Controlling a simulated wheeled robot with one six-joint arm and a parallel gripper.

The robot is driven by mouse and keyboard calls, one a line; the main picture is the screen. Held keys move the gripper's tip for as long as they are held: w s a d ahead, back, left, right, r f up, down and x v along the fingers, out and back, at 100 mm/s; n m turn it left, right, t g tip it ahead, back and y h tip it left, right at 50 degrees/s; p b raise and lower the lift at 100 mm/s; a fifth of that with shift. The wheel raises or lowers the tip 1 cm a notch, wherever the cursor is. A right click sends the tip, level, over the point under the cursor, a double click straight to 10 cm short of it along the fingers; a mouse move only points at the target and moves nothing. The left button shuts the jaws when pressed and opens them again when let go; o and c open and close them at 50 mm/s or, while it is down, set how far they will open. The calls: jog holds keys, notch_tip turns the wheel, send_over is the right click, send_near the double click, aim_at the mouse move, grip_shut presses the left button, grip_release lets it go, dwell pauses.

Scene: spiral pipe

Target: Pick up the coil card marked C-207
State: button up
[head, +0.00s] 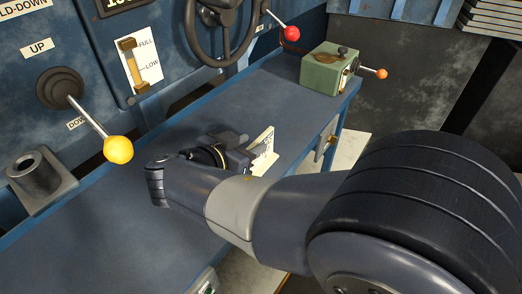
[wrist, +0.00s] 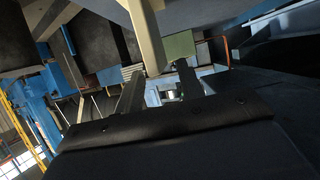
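A cream card (head: 263,152) with dark marks stands tilted just beyond my gripper's fingers, over the blue bench. Its marking is too small to read, so I cannot tell whether it is C-207. My gripper (head: 238,150) is close beside the card, and its dark fingers partly cover the card's lower left side. In the wrist view my gripper's two grey fingers (wrist: 160,78) stand apart with a visible gap. A pale upright strip (wrist: 147,35) runs up from near the gap; I cannot tell whether it is the card or touches a finger.
The blue bench (head: 120,235) is mostly clear around my arm. A green box (head: 328,70) with an orange-knobbed lever is at its far end. A handwheel (head: 222,30) is behind.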

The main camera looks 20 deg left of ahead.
aim_at(257, 140)
jog(key=p+x, duration=0.1)
jog(key=x, duration=0.3)
jog(key=shift+w, duration=0.1)
jog(key=shift+c, duration=0.4)
jog(key=shift+r, duration=0.1)
grip_shut()
